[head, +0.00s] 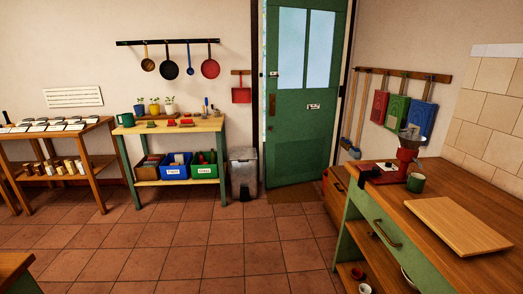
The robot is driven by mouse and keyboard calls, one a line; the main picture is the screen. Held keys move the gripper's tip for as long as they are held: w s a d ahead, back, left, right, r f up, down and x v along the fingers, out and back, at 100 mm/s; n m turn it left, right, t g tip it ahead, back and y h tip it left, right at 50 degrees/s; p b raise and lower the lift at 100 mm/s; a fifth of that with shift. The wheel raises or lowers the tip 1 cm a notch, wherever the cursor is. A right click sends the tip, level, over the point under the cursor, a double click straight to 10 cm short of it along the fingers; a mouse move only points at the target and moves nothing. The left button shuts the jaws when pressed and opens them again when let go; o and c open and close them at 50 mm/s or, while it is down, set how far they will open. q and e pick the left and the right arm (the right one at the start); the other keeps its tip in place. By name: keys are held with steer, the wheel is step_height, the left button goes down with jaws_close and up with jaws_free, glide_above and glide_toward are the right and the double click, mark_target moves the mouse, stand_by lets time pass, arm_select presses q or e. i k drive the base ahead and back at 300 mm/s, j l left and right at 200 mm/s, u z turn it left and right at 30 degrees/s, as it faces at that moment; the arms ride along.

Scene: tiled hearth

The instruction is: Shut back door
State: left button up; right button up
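The back door (293,145) is a green panelled door with two tall glass panes in its upper half, in the far wall at the centre right. It stands slightly ajar: a narrow bright gap shows along its left edge, and its bottom edge sits at an angle to the doorway. A dark handle plate (272,104) is on its left side, and a pale letter plate (314,106) is near its middle. Neither of my grippers shows in the head view.
A wooden counter (400,207) with a red grinder (407,160) and a board (457,225) fills the right foreground. A grey bin (242,172) stands left of the door, beside a green-legged bench (222,165). The tiled floor (200,250) in the middle is clear.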

mark_target(305, 38)
steer(key=i, duration=3.5)
